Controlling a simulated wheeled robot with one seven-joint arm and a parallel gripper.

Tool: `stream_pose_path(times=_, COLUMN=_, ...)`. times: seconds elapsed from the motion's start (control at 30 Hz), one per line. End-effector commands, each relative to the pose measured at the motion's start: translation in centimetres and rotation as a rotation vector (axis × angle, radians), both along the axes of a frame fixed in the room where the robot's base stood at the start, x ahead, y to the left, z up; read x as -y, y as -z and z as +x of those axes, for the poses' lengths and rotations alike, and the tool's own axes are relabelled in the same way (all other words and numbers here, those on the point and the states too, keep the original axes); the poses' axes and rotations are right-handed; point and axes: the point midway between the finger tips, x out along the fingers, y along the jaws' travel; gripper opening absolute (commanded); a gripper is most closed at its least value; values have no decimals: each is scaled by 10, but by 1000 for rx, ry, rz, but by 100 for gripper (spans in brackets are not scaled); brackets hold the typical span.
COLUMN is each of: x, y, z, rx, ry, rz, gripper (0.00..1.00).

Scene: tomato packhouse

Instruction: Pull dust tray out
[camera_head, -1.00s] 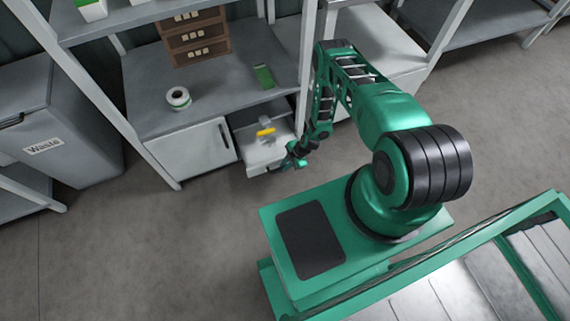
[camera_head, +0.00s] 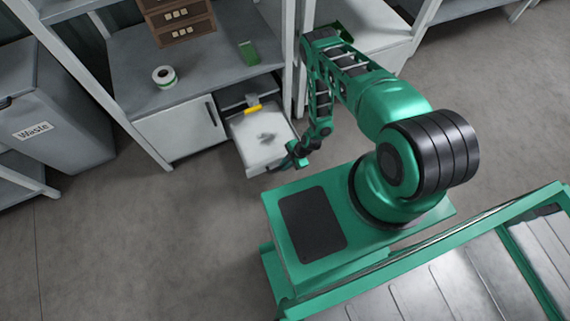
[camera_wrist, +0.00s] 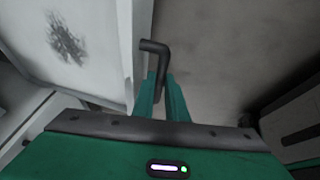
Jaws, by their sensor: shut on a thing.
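The dust tray (camera_head: 258,144) is a pale, shallow tray standing well out of the cabinet under the grey shelf. A dark dust smudge lies on its floor, and it also shows in the wrist view (camera_wrist: 100,70). My gripper (camera_head: 291,160) is at the tray's front right corner. In the wrist view my green fingers (camera_wrist: 162,98) are shut on the dark, bent tray handle (camera_wrist: 155,48), whose top end sticks out above them. A yellow item (camera_head: 253,109) lies at the tray's back end, by the cabinet opening.
A closed white cabinet door (camera_head: 182,131) is left of the tray. A tape roll (camera_head: 164,76), a green item (camera_head: 249,52) and a brown drawer box (camera_head: 180,20) sit on the shelf above. The floor in front is clear. A Waste bin (camera_head: 40,125) stands left.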

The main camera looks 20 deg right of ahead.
Motion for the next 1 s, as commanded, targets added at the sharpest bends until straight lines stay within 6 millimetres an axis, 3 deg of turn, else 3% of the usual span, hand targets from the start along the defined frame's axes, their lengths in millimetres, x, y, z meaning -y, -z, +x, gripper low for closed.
stream_pose_path(times=0.13, x=-2, y=0, z=-2, rx=-4, ry=-3, rz=1, gripper=0)
stream_pose_path(times=0.17, x=-2, y=0, z=-2, rx=-4, ry=-3, rz=0, gripper=15)
stream_pose_path(times=0.23, x=-2, y=0, z=-2, rx=-4, ry=-4, rz=0, gripper=31)
stream_pose_path(times=0.63, x=0, y=-6, z=-1, rx=-1, ry=-5, rz=-2, gripper=31)
stream_pose_path(times=1.0, x=25, y=-63, z=-9, rx=-2, ry=-4, rz=-2, gripper=31)
